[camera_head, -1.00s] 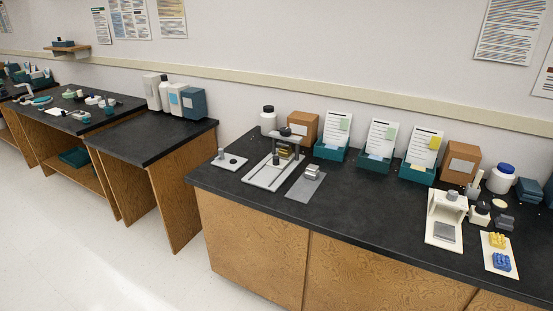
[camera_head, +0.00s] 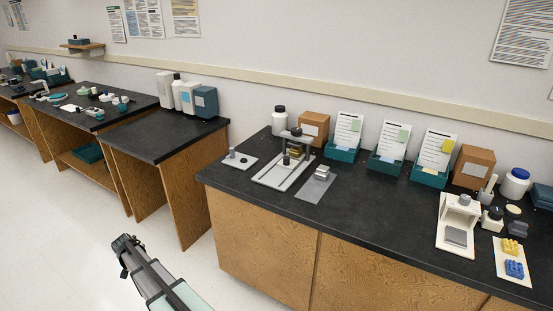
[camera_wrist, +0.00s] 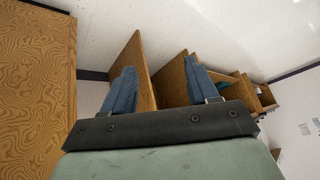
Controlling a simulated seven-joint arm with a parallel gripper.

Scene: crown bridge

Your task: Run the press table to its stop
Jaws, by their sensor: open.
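A small press-like stand (camera_head: 291,152) with grey posts, a crossbar and a black knob on top stands on the left part of the near black bench. Its long pale base plate (camera_head: 268,178) reaches toward the bench's front edge. A dark upright peg and some brass-coloured parts show under the crossbar; how far any table in it has run is too small to tell. My gripper (camera_wrist: 161,85) is open and empty in the wrist view, its two blue fingers apart. In the head view my arm is low at left, in front of the benches and well away from the press.
A small plate with a peg (camera_head: 238,161) lies left of the press. A grey mat with a metal block (camera_head: 317,187) lies right of it. Teal card holders (camera_head: 343,151), cardboard boxes (camera_head: 314,126) and a white stand (camera_head: 457,222) share the bench. Open floor lies before it.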

